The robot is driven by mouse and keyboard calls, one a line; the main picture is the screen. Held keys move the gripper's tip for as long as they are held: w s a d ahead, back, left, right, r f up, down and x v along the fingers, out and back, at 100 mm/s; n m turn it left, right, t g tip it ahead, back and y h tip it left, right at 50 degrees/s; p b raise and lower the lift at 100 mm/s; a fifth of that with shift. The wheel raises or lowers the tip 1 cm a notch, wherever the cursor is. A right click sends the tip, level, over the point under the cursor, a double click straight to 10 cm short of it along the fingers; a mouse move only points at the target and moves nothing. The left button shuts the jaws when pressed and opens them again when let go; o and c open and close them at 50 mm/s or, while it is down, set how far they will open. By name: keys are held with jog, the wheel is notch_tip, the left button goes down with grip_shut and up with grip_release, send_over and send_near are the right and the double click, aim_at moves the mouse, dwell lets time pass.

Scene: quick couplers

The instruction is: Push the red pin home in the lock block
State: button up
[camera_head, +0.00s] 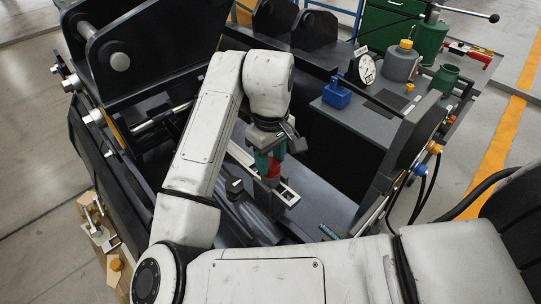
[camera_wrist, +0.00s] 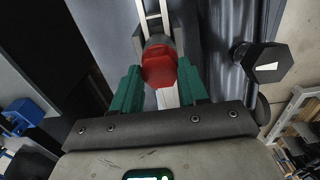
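The red pin (camera_wrist: 158,66) shows its broad red head in the wrist view, with a dark collar beyond it. The lock block (camera_head: 287,195) is a grey metal frame below my gripper in the head view. In the head view the red pin (camera_head: 272,170) shows low between the teal fingers, at the block. The pin's lower end and its depth in the block are hidden.
A black hex-headed bolt (camera_wrist: 267,65) stands right of the fingers. A dark plate (camera_head: 335,200) lies right of the block. A grey bench (camera_head: 368,125) carries a blue block (camera_head: 337,95), a gauge (camera_head: 362,68) and containers. Dark machine walls rise on the left.

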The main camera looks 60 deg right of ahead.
jog(key=o, duration=0.5)
notch_tip(320, 180, up, 11)
jog(key=shift+f+p, duration=0.1)
jog(key=shift+p, duration=0.4)
dwell(0.6)
